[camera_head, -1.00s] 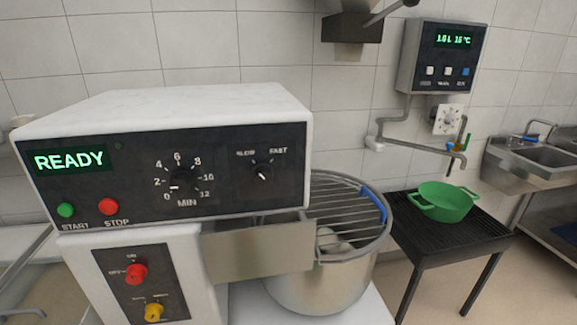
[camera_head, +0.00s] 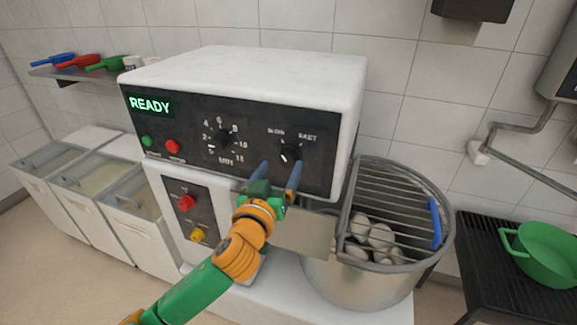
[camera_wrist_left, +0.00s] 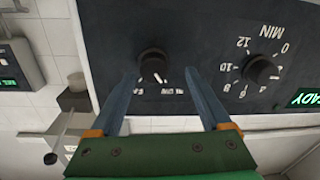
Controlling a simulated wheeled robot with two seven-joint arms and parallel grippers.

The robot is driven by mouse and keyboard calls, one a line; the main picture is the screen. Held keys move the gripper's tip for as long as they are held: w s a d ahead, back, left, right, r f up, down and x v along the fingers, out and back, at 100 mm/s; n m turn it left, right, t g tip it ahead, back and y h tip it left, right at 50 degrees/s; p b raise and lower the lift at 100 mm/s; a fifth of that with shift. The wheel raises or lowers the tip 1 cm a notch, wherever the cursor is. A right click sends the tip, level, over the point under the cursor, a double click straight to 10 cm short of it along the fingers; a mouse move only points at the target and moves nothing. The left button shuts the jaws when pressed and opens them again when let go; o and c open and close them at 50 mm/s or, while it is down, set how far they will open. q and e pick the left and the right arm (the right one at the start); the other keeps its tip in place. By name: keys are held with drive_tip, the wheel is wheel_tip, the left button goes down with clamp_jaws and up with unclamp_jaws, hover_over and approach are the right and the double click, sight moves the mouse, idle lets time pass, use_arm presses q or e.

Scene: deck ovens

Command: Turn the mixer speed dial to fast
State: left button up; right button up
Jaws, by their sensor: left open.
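The mixer speed dial (camera_head: 291,153) is a black knob with a white mark on the mixer's dark panel, below the SLOW and FAST labels. It also shows in the left wrist view (camera_wrist_left: 154,66), upside down, where its mark seems to lean toward the SLOW side. My left gripper (camera_head: 280,170) is open, its two blue fingers pointing at the panel just in front of the dial. In the left wrist view the dial appears between the fingertips (camera_wrist_left: 161,73), nearer one finger; contact cannot be told. My right gripper is not in view.
The timer dial (camera_head: 221,139) sits left of the speed dial, with START and STOP buttons (camera_head: 173,146) further left. The display (camera_head: 151,106) reads READY. The mixer bowl (camera_head: 345,270) with its wire guard (camera_head: 400,190) stands right of the panel. A green pot (camera_head: 545,255) is far right.

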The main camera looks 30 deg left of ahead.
sight(288, 161)
use_arm(q)
drive_tip(key=w, duration=0.2)
drive_tip(key=shift+w+a+r, duration=0.1)
drive_tip(key=shift+w+r, duration=0.1)
drive_tip(key=shift+w, duration=0.4)
drive_tip(key=shift+s, duration=0.15)
drive_tip(key=shift+c, duration=0.4)
clamp_jaws()
